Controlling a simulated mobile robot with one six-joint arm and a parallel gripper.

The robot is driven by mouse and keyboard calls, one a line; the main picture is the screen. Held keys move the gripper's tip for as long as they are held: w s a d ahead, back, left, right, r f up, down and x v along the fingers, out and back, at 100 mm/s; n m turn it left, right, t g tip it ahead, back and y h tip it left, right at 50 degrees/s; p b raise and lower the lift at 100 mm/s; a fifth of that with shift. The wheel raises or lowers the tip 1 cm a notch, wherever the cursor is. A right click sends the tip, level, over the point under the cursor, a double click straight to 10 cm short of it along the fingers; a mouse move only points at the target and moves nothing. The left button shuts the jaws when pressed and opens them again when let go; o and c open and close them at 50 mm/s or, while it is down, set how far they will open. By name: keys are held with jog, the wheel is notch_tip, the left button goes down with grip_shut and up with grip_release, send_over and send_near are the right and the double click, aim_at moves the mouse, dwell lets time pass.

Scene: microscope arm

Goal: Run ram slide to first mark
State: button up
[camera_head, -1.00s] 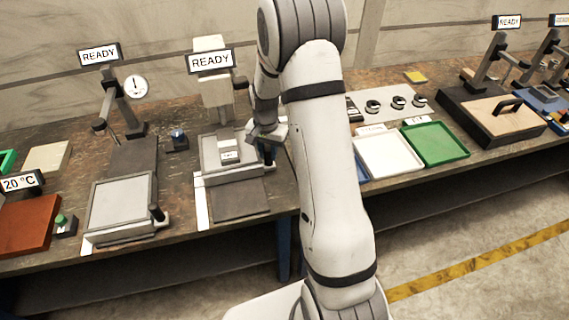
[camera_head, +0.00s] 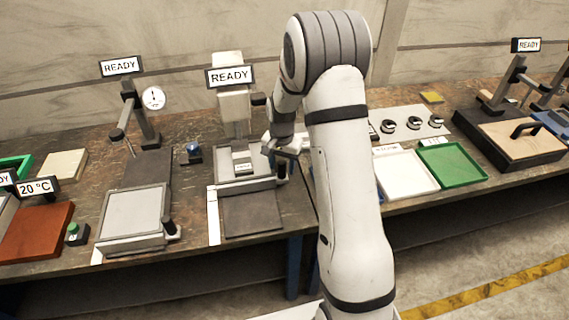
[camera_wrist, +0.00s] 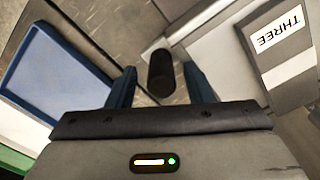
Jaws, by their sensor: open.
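The middle station (camera_head: 236,105), under a READY sign, has a light grey sliding part (camera_head: 262,184) with a small labelled block (camera_head: 242,163) on it. I cannot tell for certain which part is the ram slide. A white strip (camera_head: 213,215) runs along the station's left edge; no marks are readable. My gripper (camera_head: 283,147) is at the station's right side. In the wrist view my gripper (camera_wrist: 160,88) is open, with a black upright knob (camera_wrist: 161,72) seen between its blue fingers. I cannot tell whether they touch it. A label reading THREE (camera_wrist: 278,30) shows at upper right.
A similar station (camera_head: 135,212) with a black knob stands to the left. A white tray (camera_head: 404,173) and a green tray (camera_head: 452,166) lie to the right. The dark plate (camera_head: 252,213) at the middle station's front is clear.

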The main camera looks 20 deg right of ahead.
notch_tip(320, 180, up, 8)
jog(key=shift+f+b, duration=0.1)
jog(key=shift+b, duration=0.55)
